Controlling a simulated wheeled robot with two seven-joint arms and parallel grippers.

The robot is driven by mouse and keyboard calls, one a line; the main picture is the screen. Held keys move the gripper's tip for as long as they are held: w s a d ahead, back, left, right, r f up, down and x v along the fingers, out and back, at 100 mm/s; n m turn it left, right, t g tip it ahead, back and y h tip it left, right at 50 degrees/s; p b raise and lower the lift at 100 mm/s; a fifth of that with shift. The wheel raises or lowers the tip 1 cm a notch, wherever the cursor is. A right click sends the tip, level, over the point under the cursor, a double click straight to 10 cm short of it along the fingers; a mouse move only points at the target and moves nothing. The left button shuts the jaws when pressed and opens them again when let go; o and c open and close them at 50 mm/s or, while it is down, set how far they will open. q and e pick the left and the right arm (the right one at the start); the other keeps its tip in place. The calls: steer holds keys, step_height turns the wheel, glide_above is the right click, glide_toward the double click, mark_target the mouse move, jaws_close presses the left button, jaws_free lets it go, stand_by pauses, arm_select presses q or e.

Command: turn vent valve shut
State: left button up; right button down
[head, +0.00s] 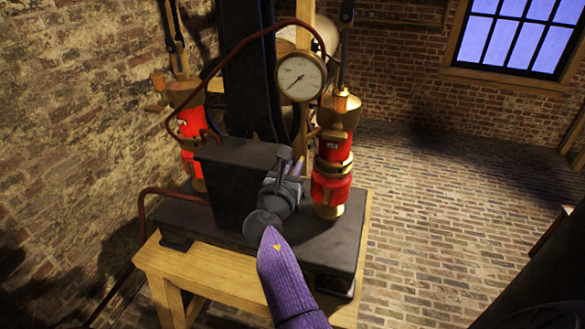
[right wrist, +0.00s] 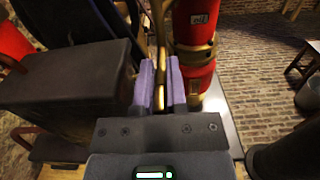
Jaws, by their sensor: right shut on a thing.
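My right gripper (head: 291,170) reaches in from the bottom to the space between the dark metal box and the right red cylinder. In the right wrist view its purple-padded fingers (right wrist: 160,75) are shut on a thin upright brass piece (right wrist: 160,45), apparently the vent valve's handle. The fingers and wrist hide most of the valve in the head view, so how far it is turned cannot be told. The red and brass cylinder (head: 331,183) stands just right of the fingers. My left gripper is not in view.
The dark box (head: 233,180) stands close left of my right gripper. A round gauge (head: 301,76) and a curved copper pipe (head: 241,44) are above it. Another red cylinder (head: 190,123) is behind left. A wooden bench (head: 232,262) carries the machine; brick floor (head: 435,200) is open to the right.

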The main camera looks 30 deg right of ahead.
steer(key=shift+m, duration=0.3)
steer(key=f+m+b, duration=0.1)
steer(key=m+b, duration=0.2)
steer(key=m, duration=0.2)
steer(key=s+d+m+b, duration=0.1)
steer(key=m+b, duration=0.1)
steer(key=m, duration=0.4)
steer(key=s+f+m+b, duration=0.1)
steer(key=m+b, duration=0.2)
steer(key=m, duration=0.3)
steer(key=shift+d+f+b, duration=0.3)
stand_by(0.5)
steer(key=c, duration=0.7)
jaws_free()
steer(key=shift+o, duration=0.2)
